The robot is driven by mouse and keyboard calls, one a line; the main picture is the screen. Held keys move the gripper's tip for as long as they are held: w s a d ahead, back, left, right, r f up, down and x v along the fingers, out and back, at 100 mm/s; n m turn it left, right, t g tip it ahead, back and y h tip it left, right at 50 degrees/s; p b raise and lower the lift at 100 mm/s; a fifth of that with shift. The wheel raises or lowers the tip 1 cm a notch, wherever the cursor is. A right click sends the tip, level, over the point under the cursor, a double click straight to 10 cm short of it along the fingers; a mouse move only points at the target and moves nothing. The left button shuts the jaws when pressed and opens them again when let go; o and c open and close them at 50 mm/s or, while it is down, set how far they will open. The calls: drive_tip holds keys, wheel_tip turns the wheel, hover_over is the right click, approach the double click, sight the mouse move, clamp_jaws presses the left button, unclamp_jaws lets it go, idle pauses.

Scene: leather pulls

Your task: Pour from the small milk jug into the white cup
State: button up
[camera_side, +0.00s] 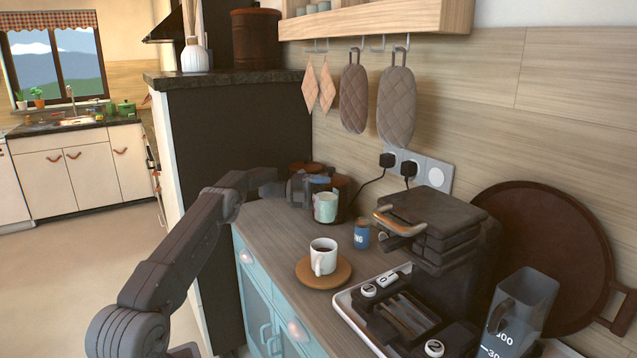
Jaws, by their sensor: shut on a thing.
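The white cup (323,257) stands upright on a round wooden coaster (324,281) on the counter, with dark liquid inside. A small pale mint jug (325,208), which I take as the milk jug, is farther back near the dark pots. It looks upright. The jug is well apart from the cup. The fingers are small and partly blend with the dark pots, so the exact grip and the jug's contents cannot be made out.
A blue tin (362,234) stands right of the cup. Dark brown canisters (341,187) stand behind the gripper. Counter between jug and cup is clear.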

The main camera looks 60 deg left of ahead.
sight(322, 201)
drive_tip(key=shift+s+d+f+m+g+h, duration=0.25)
drive_tip(key=shift+f+m+g+h, duration=0.25)
drive_tip(key=shift+f, duration=0.15)
drive_tip(key=shift+s+d+f+m+g+h, duration=0.25)
drive_tip(key=shift+f+m+g+h, duration=0.1)
drive_tip(key=shift+f+g+h, duration=0.25)
drive_tip(key=shift+s+d+f+m+g+h, duration=0.25)
drive_tip(key=shift+f+m+g, duration=0.2)
drive_tip(key=shift+f, duration=0.25)
drive_tip(key=shift+r, duration=0.1)
drive_tip(key=shift+s+d+r+m+g+y, duration=0.2)
drive_tip(key=shift+d+r+m+y, duration=0.2)
drive_tip(key=shift+m, duration=0.35)
drive_tip(key=shift+s+d+r+m+g+y, duration=0.1)
drive_tip(key=shift+s+d+r+m+y, duration=0.2)
drive_tip(key=shift+d+m, duration=0.35)
drive_tip(key=shift+w+a, duration=0.1)
drive_tip(key=shift+a, duration=0.05)
drive_tip(key=shift+s+d+r+m+y, duration=0.15)
drive_tip(key=shift+s+d+m+y, duration=0.15)
drive_tip(key=shift+d+m+y, duration=0.35)
drive_tip(key=shift+a, duration=0.15)
drive_tip(key=shift+s+d+r+m+y, duration=0.15)
drive_tip(key=shift+d+r+m, duration=0.2)
drive_tip(key=shift+r, duration=0.25)
drive_tip(key=shift+s+d+r+m+y, duration=0.15)
drive_tip(key=shift+d+r+m, duration=0.15)
drive_tip(key=shift+r, duration=0.25)
